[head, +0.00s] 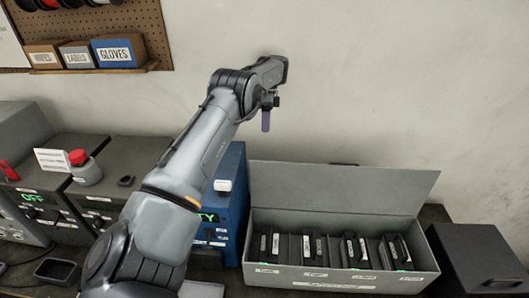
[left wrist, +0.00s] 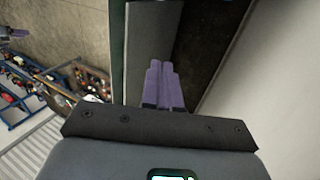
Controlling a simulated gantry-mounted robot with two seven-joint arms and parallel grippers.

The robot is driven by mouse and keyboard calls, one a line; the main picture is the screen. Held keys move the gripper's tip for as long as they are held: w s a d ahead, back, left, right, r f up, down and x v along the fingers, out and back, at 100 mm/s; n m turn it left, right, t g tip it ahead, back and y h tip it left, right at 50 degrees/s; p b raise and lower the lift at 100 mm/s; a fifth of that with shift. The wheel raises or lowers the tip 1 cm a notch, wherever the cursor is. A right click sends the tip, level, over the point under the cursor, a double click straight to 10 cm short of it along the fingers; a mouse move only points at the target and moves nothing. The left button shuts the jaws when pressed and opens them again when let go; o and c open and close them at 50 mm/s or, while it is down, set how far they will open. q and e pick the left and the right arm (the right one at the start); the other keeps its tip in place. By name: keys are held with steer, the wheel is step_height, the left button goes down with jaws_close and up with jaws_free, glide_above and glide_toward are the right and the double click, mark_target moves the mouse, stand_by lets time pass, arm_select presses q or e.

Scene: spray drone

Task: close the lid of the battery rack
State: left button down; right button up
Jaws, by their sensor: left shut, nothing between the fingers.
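The battery rack (head: 330,282) is a grey box at the right of the head view with several dark batteries (head: 330,250) standing in its slots. Its lid (head: 340,188) stands open, raised at the back edge near the wall. My left gripper (head: 266,122) is shut and empty, with purple fingers, above and a little left of the lid. The purple fingers (left wrist: 164,85) are together in the left wrist view, over a grey surface that I cannot identify for sure.
A blue box (head: 235,215) with a green display stands just left of the rack. A dark case (head: 480,260) stands to its right. Grey units and a red-capped jar (head: 85,168) are at the left. The wall is close behind.

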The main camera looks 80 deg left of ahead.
arm_select(q)
steer(key=s+d+f+p, duration=0.2)
steer(key=d+f+p, duration=0.1)
steer(key=d+f, duration=0.4)
steer(key=shift+s, duration=0.15)
steer(key=shift+d, duration=0.2)
stand_by(0.5)
